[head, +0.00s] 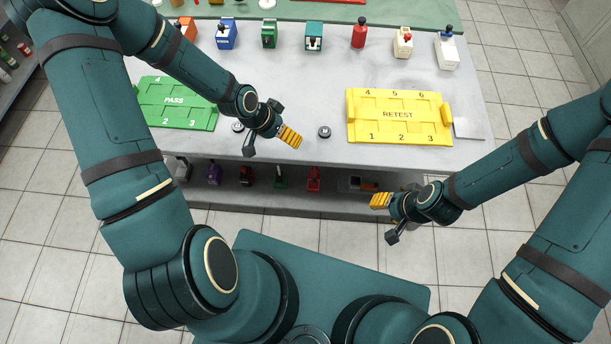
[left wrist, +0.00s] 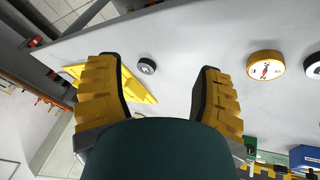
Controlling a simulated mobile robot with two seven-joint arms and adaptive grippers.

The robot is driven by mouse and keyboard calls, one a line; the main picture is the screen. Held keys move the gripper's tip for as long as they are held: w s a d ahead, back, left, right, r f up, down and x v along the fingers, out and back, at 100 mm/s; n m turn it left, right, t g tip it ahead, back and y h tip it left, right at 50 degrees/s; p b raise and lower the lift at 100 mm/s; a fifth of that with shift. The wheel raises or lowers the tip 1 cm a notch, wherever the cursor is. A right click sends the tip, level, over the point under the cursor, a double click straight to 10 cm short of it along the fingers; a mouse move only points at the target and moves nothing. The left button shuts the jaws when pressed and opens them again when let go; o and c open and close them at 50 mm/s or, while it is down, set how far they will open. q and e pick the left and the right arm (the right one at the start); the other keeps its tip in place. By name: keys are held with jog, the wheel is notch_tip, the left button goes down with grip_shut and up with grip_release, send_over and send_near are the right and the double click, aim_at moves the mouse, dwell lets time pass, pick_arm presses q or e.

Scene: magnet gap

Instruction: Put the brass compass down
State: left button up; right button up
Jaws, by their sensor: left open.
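The brass compass (left wrist: 266,65), round with a brass-coloured rim, white dial and red needle, lies face up on the grey table in the left wrist view. It is to the right of my left gripper's fingers and apart from them. In the head view my left gripper seems to hide it. My left gripper (head: 290,137) is open and empty over the table; its two yellow fingers stand wide apart in the left wrist view (left wrist: 160,75). My right gripper (head: 380,201) is in front of the table's front edge, seen side-on, with nothing visible in it.
Dark round pieces lie on the table, one right of my left gripper (head: 324,132) and one left (head: 237,127). A green PASS tray (head: 176,120) is at left, a yellow RETEST tray (head: 398,142) at right. Several coloured items line the back; a shelf with items runs below.

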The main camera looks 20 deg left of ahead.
pick_arm(q)
jog(key=s+d+f+n+g, duration=0.1)
jog(key=s+d+f+n, duration=0.3)
jog(key=s+d, duration=0.6)
jog(key=shift+d+n+y, duration=0.3)
jog(key=shift+d+n, duration=0.05)
jog(key=shift+n, duration=0.35)
jog(key=shift+f, duration=0.1)
jog(key=shift+s+f, duration=0.1)
jog(key=shift+f, duration=0.1)
